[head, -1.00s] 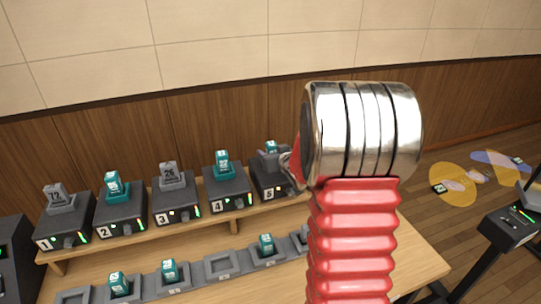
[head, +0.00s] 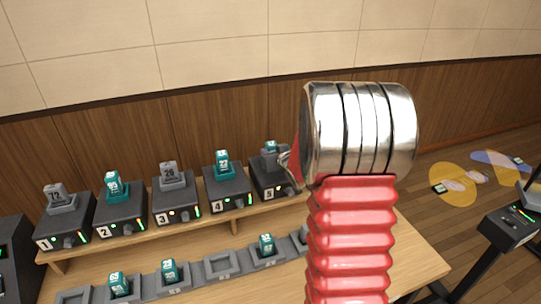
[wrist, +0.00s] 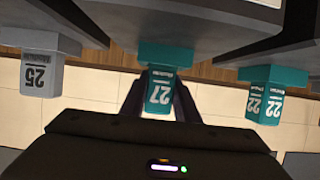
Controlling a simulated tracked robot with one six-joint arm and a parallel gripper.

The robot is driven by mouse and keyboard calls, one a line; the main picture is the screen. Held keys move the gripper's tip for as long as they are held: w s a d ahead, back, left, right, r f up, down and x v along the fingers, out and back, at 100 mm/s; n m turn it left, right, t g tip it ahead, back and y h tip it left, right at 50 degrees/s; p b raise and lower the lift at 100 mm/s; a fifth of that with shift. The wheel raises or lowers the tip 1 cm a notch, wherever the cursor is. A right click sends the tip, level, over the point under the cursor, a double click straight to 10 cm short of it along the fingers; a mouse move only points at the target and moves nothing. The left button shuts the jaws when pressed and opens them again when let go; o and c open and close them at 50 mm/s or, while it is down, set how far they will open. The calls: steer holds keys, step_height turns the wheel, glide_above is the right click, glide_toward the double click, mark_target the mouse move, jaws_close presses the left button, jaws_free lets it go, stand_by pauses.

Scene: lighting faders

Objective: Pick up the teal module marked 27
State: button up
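The teal module marked 27 (wrist: 159,92) is in the middle of the wrist view, in its teal base on a dark unit. My gripper (wrist: 160,92) has one dark finger on each side of it; whether they touch it or leave a small gap I cannot tell. In the head view a teal top shows at unit 5 (head: 270,146), beside my red and metal arm. The arm hides most of my gripper there.
In the wrist view a grey module 25 (wrist: 38,75) stands left and a teal module 22 (wrist: 264,95) stands right, each a little apart from the fingers. Several numbered units line the wooden shelf. A lower row of sockets (head: 221,262) holds some teal modules.

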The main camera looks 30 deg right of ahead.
steer(key=c, duration=0.5)
steer(key=shift+r, duration=0.1)
steer(key=shift+c, duration=0.2)
step_height(320, 180, up, 10)
steer(key=shift+f, duration=0.1)
stand_by(0.6)
